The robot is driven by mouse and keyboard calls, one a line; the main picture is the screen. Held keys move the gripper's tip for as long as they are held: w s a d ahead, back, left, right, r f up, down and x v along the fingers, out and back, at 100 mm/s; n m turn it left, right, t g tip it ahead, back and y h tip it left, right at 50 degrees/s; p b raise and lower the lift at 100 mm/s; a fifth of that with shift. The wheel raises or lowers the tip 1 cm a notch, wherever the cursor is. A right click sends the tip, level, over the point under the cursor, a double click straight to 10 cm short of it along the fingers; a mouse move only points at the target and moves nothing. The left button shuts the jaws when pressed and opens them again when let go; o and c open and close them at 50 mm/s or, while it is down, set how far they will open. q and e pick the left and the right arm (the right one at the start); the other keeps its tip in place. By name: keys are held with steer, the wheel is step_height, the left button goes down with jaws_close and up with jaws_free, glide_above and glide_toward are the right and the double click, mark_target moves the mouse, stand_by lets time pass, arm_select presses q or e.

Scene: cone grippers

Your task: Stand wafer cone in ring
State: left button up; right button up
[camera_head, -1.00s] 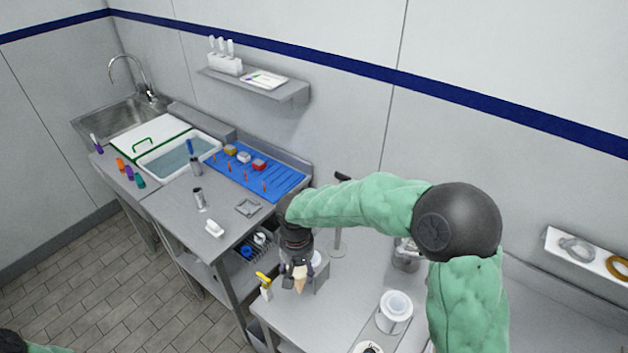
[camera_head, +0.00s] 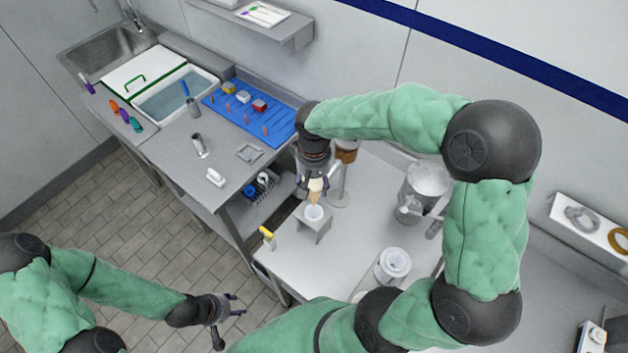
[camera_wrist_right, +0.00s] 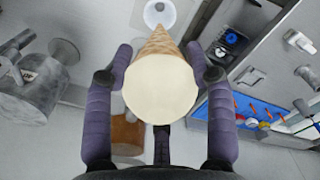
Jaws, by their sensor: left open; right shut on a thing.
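The wafer cone (camera_head: 313,197) hangs tip down in my right gripper (camera_head: 314,186), above a small grey stand (camera_head: 322,234) with a white ring (camera_head: 314,213). The right wrist view shows the pale round top of the cone (camera_wrist_right: 160,88) between the purple fingers of my right gripper (camera_wrist_right: 160,75), with the tip pointing towards the white ring (camera_wrist_right: 158,14). I cannot tell whether the tip is inside the ring or just above it. My left gripper (camera_head: 238,305) is open and empty over the floor, well left of the stand.
A yellow-topped item (camera_head: 267,237) stands near the worktop's left edge. A metal pot (camera_head: 424,188) and white tub (camera_head: 393,264) stand to the right. A brown container (camera_head: 347,152) is behind my right gripper. Bare worktop (camera_head: 348,245) lies between stand and tub.

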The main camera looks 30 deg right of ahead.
mark_target(314, 206)
steer(key=shift+f+b, duration=1.4)
steer(key=shift+f, duration=0.55)
steer(key=shift+f+b, duration=3.65)
steer(key=shift+f, duration=1)
steer(key=o, duration=0.8)
steer(key=shift+o, duration=0.2)
step_height(314, 206, up, 12)
steer(key=shift+r, duration=0.1)
